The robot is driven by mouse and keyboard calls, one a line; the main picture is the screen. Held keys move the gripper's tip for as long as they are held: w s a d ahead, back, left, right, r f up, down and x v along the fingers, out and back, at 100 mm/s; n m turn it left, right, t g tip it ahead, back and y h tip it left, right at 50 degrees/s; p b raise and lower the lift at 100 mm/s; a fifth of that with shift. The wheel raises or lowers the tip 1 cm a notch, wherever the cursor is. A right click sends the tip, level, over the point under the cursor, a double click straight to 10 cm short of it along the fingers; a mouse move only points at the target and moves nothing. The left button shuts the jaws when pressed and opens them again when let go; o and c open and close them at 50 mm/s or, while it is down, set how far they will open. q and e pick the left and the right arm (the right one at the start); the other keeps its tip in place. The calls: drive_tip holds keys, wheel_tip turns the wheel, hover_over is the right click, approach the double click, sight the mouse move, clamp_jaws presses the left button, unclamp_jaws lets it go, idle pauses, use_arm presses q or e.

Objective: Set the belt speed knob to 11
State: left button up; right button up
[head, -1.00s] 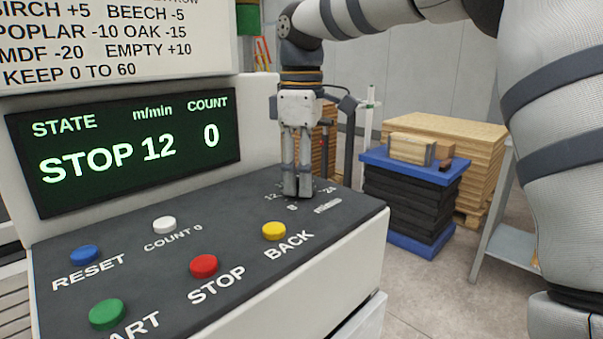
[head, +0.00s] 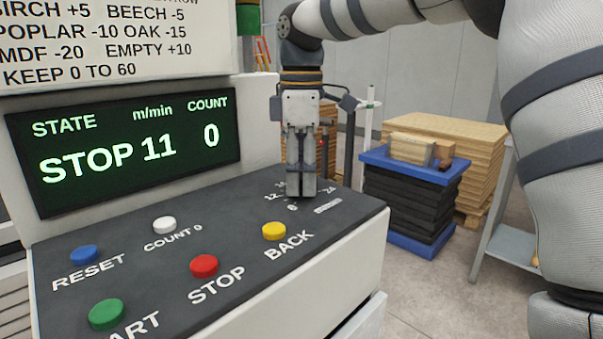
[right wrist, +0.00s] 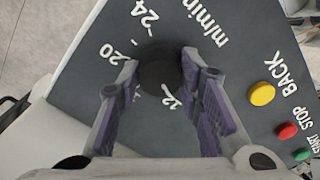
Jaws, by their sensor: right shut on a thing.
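The display (head: 125,150) in the head view reads STOP, 11 m/min and COUNT 0. My right gripper (head: 301,192) points straight down at the knob at the far right end of the dark panel, and hides the knob there. In the right wrist view the dark round knob (right wrist: 160,75) sits between the fingers of my right gripper (right wrist: 158,80), which is shut on it. Scale marks 12, 20 and 24 show around the knob. My left gripper is not in view.
The panel (head: 120,240) also carries a yellow BACK button (head: 274,231), a red STOP button (head: 204,266), a green button (head: 107,314), a blue RESET button (head: 85,254) and a white COUNT 0 button (head: 164,224). A blue-topped stack (head: 413,200) stands beyond, on the right.

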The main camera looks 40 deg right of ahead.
sight(301, 176)
drive_tip(key=o, duration=1.2)
drive_tip(key=shift+c, duration=0.2)
wheel_tip(301, 176, up, 12)
